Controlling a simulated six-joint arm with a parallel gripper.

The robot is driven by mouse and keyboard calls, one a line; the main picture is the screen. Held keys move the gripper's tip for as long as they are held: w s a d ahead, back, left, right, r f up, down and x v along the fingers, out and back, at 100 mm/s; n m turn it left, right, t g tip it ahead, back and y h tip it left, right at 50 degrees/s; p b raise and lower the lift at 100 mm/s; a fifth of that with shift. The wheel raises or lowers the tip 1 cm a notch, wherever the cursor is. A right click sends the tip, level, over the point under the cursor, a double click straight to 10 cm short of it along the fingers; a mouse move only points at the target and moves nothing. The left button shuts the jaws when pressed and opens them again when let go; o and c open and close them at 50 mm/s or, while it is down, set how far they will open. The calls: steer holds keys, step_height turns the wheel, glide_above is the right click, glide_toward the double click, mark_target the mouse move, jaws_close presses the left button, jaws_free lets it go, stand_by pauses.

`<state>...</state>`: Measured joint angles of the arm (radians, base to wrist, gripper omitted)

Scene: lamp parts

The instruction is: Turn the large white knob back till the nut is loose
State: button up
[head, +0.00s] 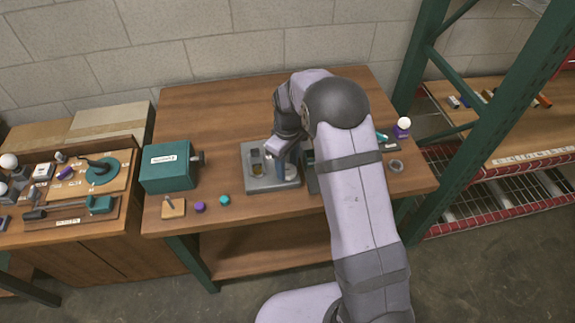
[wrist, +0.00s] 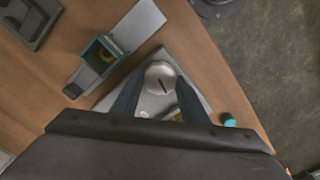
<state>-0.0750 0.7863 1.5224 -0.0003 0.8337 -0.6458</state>
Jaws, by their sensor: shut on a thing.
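The large white knob (wrist: 160,77) is a round, pale disc with a dark line on its face, seen in the wrist view. My gripper (wrist: 158,88) has one dark blue finger on each side of it and is shut on it. In the head view my gripper (head: 283,163) points down over the grey base plate (head: 288,183) on the table, and the knob is hidden there. The grey plate also shows under the fingers in the wrist view (wrist: 183,60). The nut cannot be made out in either view.
A teal box (head: 167,172) with a dark side knob stands left of the plate. A purple cap (head: 200,207) and a teal cap (head: 224,200) lie near the front edge. A grey ring (head: 396,165) lies at the right. A teal square holder (wrist: 100,54) is close to the fingers.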

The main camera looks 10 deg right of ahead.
mark_target(287, 169)
steer(key=shift+w, duration=0.1)
steer(key=o, duration=1.1)
steer(key=shift+r+b, duration=1.05)
steer(key=shift+r, duration=2.65)
steer(key=shift+m, duration=0.3)
